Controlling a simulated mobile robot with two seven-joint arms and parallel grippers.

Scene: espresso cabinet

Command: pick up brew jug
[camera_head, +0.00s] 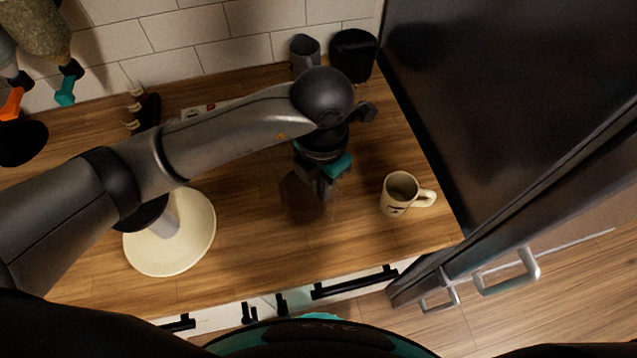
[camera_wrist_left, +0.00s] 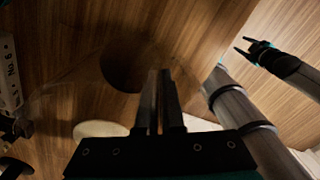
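The brew jug (camera_head: 301,200) looks like a see-through vessel with a dark round base, on or just above the wooden counter under my left gripper. Its dark round part (camera_wrist_left: 124,66) shows past the fingers in the left wrist view, with faint clear walls around it. My left gripper (camera_head: 319,186) points down at the jug. Its fingers (camera_wrist_left: 160,75) are close together with a thin gap, seemingly shut on a thin part of the jug; the contact is hard to see. My right gripper (camera_wrist_left: 246,47) is open and empty at the upper right of the left wrist view.
A cream mug (camera_head: 398,190) stands right of the jug. A grey cup (camera_head: 304,50) and black container (camera_head: 353,55) stand by the wall. A round cream plate-like base (camera_head: 185,245) is left. A dark fridge-like cabinet (camera_head: 480,90) bounds the right.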

